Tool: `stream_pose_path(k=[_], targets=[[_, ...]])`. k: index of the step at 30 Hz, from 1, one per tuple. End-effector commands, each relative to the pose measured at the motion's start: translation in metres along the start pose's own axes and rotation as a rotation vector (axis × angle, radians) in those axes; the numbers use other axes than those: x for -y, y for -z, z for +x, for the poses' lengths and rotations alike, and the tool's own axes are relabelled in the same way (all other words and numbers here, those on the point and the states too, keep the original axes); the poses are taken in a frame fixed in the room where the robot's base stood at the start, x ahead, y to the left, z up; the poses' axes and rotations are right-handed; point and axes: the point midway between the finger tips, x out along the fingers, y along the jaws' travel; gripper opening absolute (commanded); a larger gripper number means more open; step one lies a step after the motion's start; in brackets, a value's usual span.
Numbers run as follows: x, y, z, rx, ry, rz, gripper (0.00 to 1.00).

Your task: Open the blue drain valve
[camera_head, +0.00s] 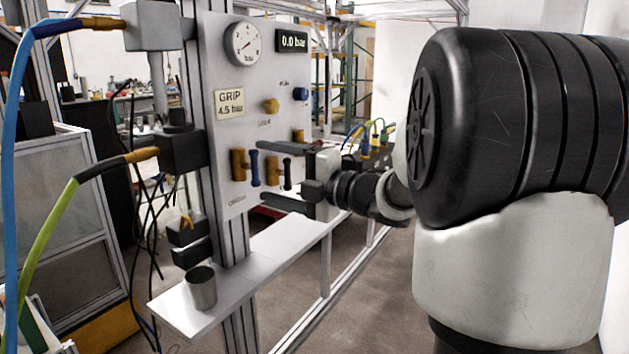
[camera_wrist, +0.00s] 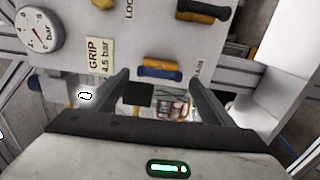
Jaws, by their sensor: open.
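The blue valve (camera_head: 254,168) is a blue lever on an orange body, low on the grey panel (camera_head: 222,125). Its lever stands upright in the head view. In the wrist view the blue lever (camera_wrist: 160,72) lies across the picture, just beyond the fingertips and level with the gap between them. My gripper (camera_head: 261,173) is open, with one finger above the other, facing the panel. In the wrist view my gripper (camera_wrist: 158,78) holds nothing, and I see no contact with the lever.
A second valve with a black lever (camera_head: 287,173) sits right beside the blue one. Above are a gauge (camera_head: 244,44), a display reading 0.0 bar (camera_head: 292,41), a yellow knob (camera_head: 271,106) and a blue knob (camera_head: 300,94). A metal cup (camera_head: 201,288) stands on the shelf (camera_head: 270,255) below.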

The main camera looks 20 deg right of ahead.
Motion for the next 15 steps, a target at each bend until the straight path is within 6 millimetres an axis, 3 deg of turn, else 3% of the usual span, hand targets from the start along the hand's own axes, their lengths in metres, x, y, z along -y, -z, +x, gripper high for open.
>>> stream_pose_path(k=[9,15], targets=[[-0.002,-0.002,-0.08,0.006,0.001,0.0,0.77],[-0.001,-0.001,-0.121,0.003,0.001,0.0,0.77]])
